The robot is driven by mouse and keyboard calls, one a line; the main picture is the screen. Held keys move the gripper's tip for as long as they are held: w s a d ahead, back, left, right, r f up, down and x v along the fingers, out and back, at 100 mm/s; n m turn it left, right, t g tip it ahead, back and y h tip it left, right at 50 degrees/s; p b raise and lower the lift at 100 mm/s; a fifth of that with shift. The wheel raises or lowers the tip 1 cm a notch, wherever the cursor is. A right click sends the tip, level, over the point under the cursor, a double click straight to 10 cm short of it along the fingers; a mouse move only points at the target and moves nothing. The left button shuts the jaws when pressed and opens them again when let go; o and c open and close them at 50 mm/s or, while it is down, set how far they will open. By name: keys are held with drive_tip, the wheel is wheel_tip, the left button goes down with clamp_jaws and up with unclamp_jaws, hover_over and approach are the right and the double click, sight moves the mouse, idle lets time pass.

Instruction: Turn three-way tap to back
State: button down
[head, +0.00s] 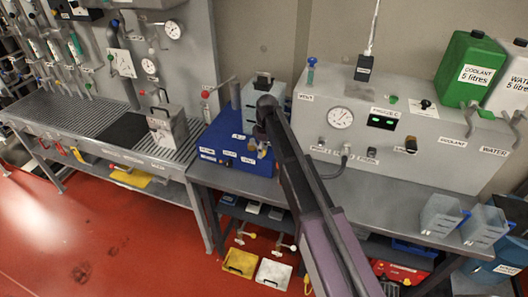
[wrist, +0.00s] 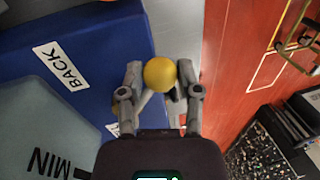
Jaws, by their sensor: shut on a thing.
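My gripper (wrist: 160,88) is shut on a round yellow knob (wrist: 160,73), with a grey finger on each side of it. I take the knob to be the handle end of the three-way tap; the tap's body is hidden. The knob is beside a blue box (wrist: 112,50), whose white BACK label (wrist: 60,66) lies to the left of my fingers. In the head view my gripper (head: 262,147) is at the right part of the blue box (head: 225,138), largely covered by my own arm. The tap's pointing direction cannot be told.
A grey-green block marked MIN (wrist: 45,130) lies close at lower left in the wrist view. A grey console (head: 410,165) with a gauge stands right of the blue box. Clear bins (head: 440,215) stand at the bench's right. Red floor (head: 110,235) is open at front left.

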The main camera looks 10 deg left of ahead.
drive_tip(key=shift+w+d, duration=0.1)
drive_tip(key=shift+d, duration=0.05)
drive_tip(key=shift+c, duration=1.5)
unclamp_jaws()
drive_tip(key=s+d+m, duration=0.5)
drive_tip(key=s+d, duration=0.1)
drive_tip(key=d, duration=0.6)
drive_tip(key=s+d+m+t, duration=0.1)
drive_tip(key=s+d+m, duration=0.4)
drive_tip(key=d, duration=0.8)
drive_tip(key=s+d+m+t, duration=0.1)
drive_tip(key=s+d+m, duration=0.5)
drive_tip(key=d, duration=0.7)
drive_tip(key=shift+s+f, duration=0.15)
drive_tip(key=shift+s, duration=0.95)
